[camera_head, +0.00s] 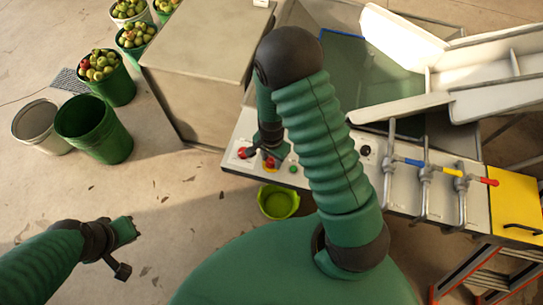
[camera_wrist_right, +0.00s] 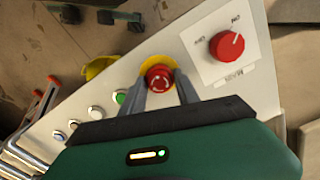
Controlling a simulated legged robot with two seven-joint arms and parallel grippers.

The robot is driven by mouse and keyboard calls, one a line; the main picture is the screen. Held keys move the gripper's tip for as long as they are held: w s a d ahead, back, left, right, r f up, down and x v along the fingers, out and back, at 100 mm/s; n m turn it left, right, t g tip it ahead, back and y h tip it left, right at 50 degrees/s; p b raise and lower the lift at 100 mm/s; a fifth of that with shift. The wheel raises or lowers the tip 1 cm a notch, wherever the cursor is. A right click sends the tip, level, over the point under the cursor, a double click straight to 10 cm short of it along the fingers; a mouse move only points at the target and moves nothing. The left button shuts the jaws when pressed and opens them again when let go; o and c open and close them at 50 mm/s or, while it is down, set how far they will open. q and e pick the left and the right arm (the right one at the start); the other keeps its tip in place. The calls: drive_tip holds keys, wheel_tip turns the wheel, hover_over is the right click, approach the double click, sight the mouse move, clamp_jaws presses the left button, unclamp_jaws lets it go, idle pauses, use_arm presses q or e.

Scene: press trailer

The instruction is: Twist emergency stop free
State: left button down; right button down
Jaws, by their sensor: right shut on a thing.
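The emergency stop is a red mushroom button with white arrows on a yellow ring, on the pale control panel (camera_wrist_right: 207,84). In the right wrist view the emergency stop (camera_wrist_right: 158,76) sits between the fingers of my right gripper (camera_wrist_right: 160,90), one on each side. The right gripper is shut on it. In the head view my right gripper (camera_head: 268,153) reaches down to the panel and partly hides the button. My left gripper (camera_head: 124,232) is at the lower left, far from the panel; its jaw opening is unclear.
A red rotary switch (camera_wrist_right: 227,45) with ON and OFF marks is beside the stop. A green button (camera_wrist_right: 119,97) and several others line the panel. Valves with coloured handles (camera_head: 448,171) stand at the right. A green bowl (camera_head: 278,203) is below. Green buckets (camera_head: 115,150) stand at left.

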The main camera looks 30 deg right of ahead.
sight(271, 160)
drive_tip(key=shift+m+p, duration=0.35)
drive_tip(key=shift+m, duration=0.45)
drive_tip(key=shift+w, duration=0.1)
drive_tip(key=c, duration=0.9)
unclamp_jaws()
drive_tip(key=shift+r, duration=0.1)
wheel_tip(271, 160, up, 17)
drive_tip(key=p, duration=0.2)
drive_tip(key=shift+f, duration=0.2)
